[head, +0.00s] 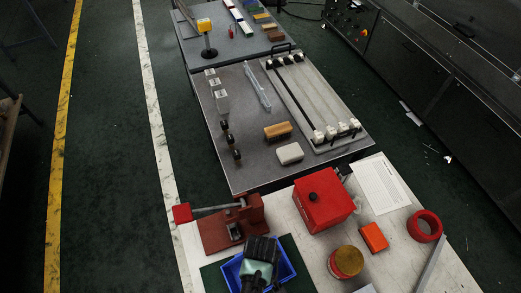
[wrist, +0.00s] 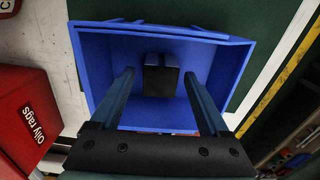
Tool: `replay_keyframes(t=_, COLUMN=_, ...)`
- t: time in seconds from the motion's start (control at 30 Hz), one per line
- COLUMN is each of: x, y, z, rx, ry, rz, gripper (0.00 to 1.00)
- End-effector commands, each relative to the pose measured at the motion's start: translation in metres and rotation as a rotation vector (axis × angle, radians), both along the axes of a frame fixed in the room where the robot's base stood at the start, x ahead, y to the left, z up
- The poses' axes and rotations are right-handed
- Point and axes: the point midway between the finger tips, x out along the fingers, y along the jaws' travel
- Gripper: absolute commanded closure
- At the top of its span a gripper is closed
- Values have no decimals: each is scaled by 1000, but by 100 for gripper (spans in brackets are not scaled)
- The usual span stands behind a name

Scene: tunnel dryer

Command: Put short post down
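The short post (wrist: 161,80) is a dark, block-like piece in the blue bin (wrist: 92,75). My gripper (wrist: 159,74) is open over the bin, with a gap on each side of the post and nothing held. In the head view my gripper (head: 260,268) covers much of the blue bin (head: 287,268), and the post is hidden there.
The bin is on a dark green mat (head: 298,270). A red lever press (head: 217,232) stands behind it. A red oily-rags box (head: 322,203), a yellow-topped red tin (head: 347,262), an orange block (head: 373,237) and a red ring (head: 424,226) are to the right.

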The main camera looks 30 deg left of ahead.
Motion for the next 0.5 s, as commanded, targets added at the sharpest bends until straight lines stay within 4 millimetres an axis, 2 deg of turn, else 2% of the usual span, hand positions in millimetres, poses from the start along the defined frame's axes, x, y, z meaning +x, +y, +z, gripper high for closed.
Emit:
replay_keyframes(t=0.27, x=0, y=0, z=9, rx=0, ry=0, rz=0, gripper=21)
replay_keyframes(t=0.5, x=1, y=0, z=50, rx=1, ry=-4, rz=0, gripper=21)
